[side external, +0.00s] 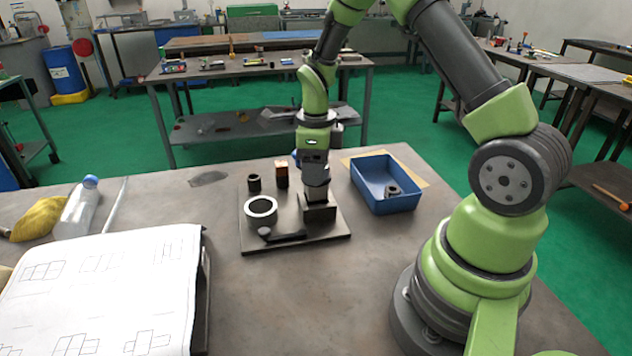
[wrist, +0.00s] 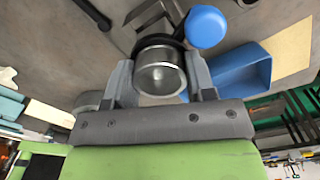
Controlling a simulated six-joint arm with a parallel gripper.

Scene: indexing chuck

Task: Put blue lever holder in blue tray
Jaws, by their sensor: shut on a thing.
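The blue lever holder shows in the wrist view as a metal cup-shaped body (wrist: 160,72) with a dark collar and a round blue knob (wrist: 207,27). My gripper (wrist: 160,82) is shut on the cup, one finger on each side. In the side view my gripper (side external: 316,190) points down over the right part of a dark base plate (side external: 285,244); a small patch of blue (side external: 296,155) shows beside it, and the holder is otherwise mostly hidden. The blue tray (side external: 385,208) stands right of the plate, with a small grey part (side external: 392,190) inside; the tray (wrist: 240,68) also shows in the wrist view.
On the plate stand a grey ring (side external: 261,211), a small black cylinder (side external: 254,183), a brown block (side external: 281,172) and a dark block (side external: 320,212). A drawing board (side external: 110,290), a bottle (side external: 79,207) and a yellow cloth (side external: 38,219) lie at left. The front middle table is clear.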

